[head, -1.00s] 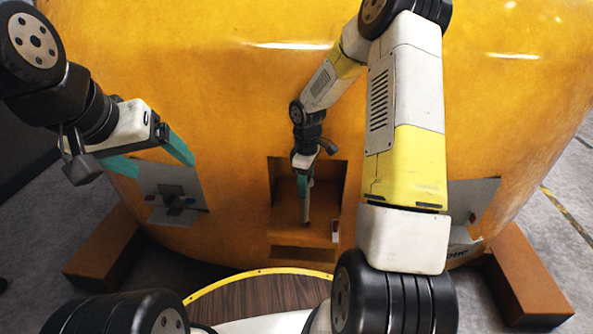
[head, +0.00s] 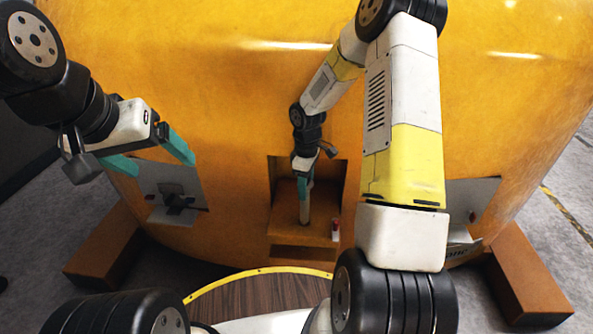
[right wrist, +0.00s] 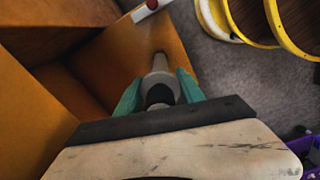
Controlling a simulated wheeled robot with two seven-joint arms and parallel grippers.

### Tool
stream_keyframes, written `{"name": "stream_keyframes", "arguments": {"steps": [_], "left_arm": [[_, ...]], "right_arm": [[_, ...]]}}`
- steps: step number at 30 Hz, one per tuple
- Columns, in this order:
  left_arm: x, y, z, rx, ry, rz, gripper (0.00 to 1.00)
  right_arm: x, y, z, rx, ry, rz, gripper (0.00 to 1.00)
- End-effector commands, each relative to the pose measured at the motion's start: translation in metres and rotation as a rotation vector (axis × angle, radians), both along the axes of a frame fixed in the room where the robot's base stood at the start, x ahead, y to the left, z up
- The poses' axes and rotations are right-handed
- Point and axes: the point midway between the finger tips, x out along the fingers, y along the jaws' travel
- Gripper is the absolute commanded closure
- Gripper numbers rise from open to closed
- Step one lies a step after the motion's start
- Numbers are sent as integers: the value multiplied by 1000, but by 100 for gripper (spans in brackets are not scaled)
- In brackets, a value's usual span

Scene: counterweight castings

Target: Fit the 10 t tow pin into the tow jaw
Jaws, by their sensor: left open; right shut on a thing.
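The tow jaw (head: 321,222) is an orange box-like recess low in the middle of the large orange casting; its lower plate also shows in the right wrist view (right wrist: 128,65). My right gripper (head: 304,187) is inside the recess opening, shut on a grey tow pin (head: 304,213). In the right wrist view the pin (right wrist: 160,66) sits between the teal fingers (right wrist: 158,92), its far end at a dark spot on the plate. I cannot tell whether that end is in a hole. My left gripper (head: 163,168) is open and empty, far left of the jaw.
A small white and red item (head: 336,229) stands on the jaw's right edge. A grey panel (head: 150,180) with a dark fitting is at the left, another (head: 480,200) at the right. Brown blocks (head: 105,245) (head: 527,275) flank the casting. A yellow-rimmed round wooden top (head: 270,297) is in front.

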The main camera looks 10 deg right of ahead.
Motion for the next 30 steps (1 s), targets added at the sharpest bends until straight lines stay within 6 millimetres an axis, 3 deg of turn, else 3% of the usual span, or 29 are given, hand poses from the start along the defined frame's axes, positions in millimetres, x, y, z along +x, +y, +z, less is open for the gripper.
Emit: {"name": "stream_keyframes", "arguments": {"steps": [30], "left_arm": [[0,0,0,0,0,0,17]], "right_arm": [[1,0,-25,1,-3,1,100]]}}
